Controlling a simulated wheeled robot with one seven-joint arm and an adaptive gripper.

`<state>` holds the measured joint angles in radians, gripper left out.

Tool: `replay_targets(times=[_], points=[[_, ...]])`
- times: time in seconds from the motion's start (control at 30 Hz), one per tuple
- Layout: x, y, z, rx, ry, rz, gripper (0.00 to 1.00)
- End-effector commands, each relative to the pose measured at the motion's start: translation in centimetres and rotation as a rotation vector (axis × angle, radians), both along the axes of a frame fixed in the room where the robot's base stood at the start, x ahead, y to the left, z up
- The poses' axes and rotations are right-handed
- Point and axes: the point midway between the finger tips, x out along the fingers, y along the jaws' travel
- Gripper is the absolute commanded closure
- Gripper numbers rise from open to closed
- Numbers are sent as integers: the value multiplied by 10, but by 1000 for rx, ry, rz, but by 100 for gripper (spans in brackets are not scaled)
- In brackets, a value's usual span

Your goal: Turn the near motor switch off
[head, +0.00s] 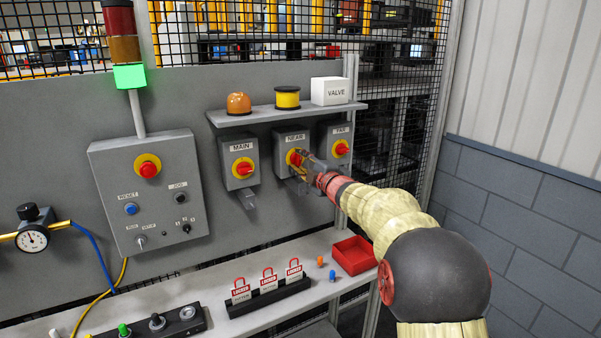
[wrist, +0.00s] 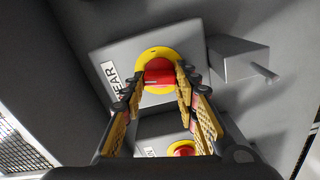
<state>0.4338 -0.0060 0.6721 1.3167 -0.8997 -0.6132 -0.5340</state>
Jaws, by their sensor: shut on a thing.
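The near motor switch (head: 291,138) is a grey box labelled NEAR, mounted between the MAIN and FAR boxes. Its red knob on a yellow disc (wrist: 158,56) shows in the wrist view, with the red handle (wrist: 158,77) between my fingers. My gripper (head: 301,160) is at the front of this box, shut on the red handle. In the head view my fingers cover much of the knob, so its exact angle is hard to tell there.
The MAIN switch (head: 243,168) is to the left and the FAR switch (head: 341,149) close on the right. A shelf (head: 262,117) sits just above. Below are a red bin (head: 353,256) and red LOCKED padlocks (head: 268,280) on a rack. A stack light glows green (head: 129,76).

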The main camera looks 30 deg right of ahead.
Motion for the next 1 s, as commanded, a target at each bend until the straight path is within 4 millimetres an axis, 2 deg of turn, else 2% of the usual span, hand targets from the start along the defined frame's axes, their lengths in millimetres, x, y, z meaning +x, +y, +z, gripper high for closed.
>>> replay_targets(times=[0.4, 1.0], points=[[0, 1, -1, -214, -8, 1, 95], [0, 1, 0, -254, -9, 2, 95]])
